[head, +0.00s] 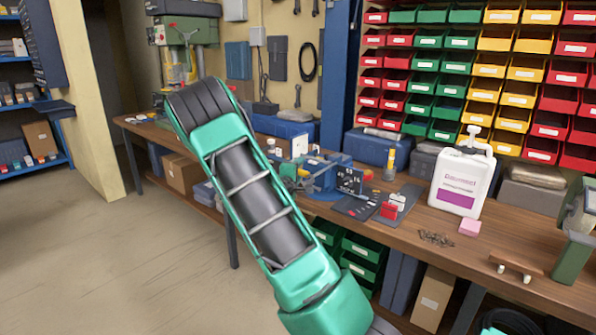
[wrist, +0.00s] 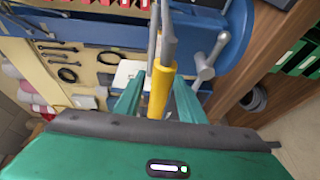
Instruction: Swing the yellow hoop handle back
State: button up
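In the wrist view a yellow grip (wrist: 158,92) sits on a grey metal rod (wrist: 168,35); only this part shows, so I cannot tell a full hoop. My gripper (wrist: 158,78) is open, with one green finger on each side of the yellow grip. A gap shows on the left side; the right finger looks close, and I cannot tell whether it touches. The lower end of the grip is hidden behind my gripper's body. In the head view my arm covers the middle, and my gripper does not show.
A blue machine (head: 325,178) stands on the wooden bench (head: 465,245), partly behind my arm. A grey lever (wrist: 205,62) stands right of the grip. A white jug (head: 461,182), red blocks (head: 390,209) and a pink block (head: 470,227) are further right. Open floor (head: 130,270) lies left.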

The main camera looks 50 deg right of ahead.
jog(key=shift+w+d, duration=0.3)
jog(key=shift+d, duration=0.3)
grip_shut()
jog(key=shift+a, duration=0.1)
